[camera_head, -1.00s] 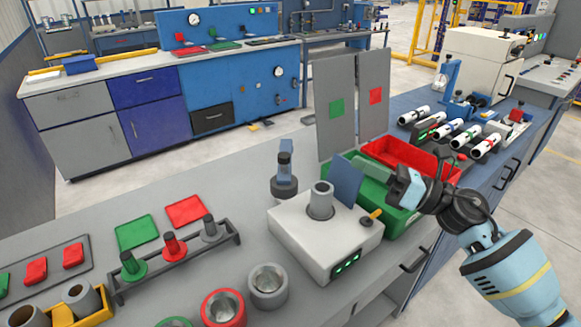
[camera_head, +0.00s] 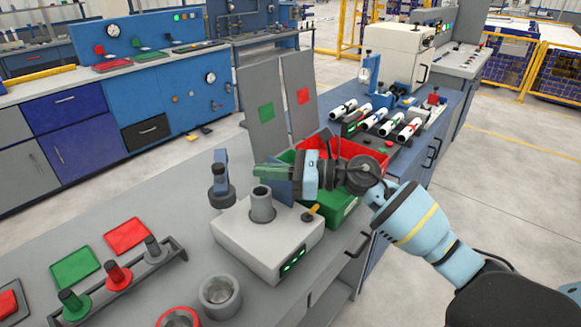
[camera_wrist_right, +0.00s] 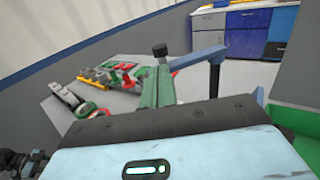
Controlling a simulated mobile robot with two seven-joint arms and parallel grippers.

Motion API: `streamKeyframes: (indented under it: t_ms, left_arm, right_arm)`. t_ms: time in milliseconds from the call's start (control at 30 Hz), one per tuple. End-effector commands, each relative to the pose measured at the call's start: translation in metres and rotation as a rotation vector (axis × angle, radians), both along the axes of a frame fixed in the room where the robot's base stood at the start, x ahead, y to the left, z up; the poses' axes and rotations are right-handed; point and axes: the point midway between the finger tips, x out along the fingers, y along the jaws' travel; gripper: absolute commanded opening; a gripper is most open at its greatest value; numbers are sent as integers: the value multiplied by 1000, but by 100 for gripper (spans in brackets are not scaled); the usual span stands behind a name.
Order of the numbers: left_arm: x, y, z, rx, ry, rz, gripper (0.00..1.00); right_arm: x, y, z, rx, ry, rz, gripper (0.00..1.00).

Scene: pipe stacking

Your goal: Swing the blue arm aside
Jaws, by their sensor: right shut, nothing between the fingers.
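The blue arm (camera_head: 221,157) sits on a dark round-based post on the bench, behind the left side of the white box (camera_head: 250,240). My left gripper is not in view.
A blue plate (camera_head: 279,190) stands just below my fingers. Green (camera_head: 343,212) and red (camera_head: 362,149) bins lie to the right. Two grey panels stand behind. A rack with coloured pegs (camera_head: 118,275) and a grey cup (camera_head: 220,295) occupy the bench front left.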

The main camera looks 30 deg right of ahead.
Motion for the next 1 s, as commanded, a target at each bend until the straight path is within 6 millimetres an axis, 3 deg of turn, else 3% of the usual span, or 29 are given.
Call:
streamKeyframes:
  t_ms: [200,400,1000]
  left_arm:
    - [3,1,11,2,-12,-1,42]
    - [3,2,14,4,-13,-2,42]
    - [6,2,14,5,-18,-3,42]
  right_arm:
    - [22,31,4,3,-2,1,0]
    - [34,46,1,2,-1,-1,0]
    - [37,51,0,1,1,-2,0]
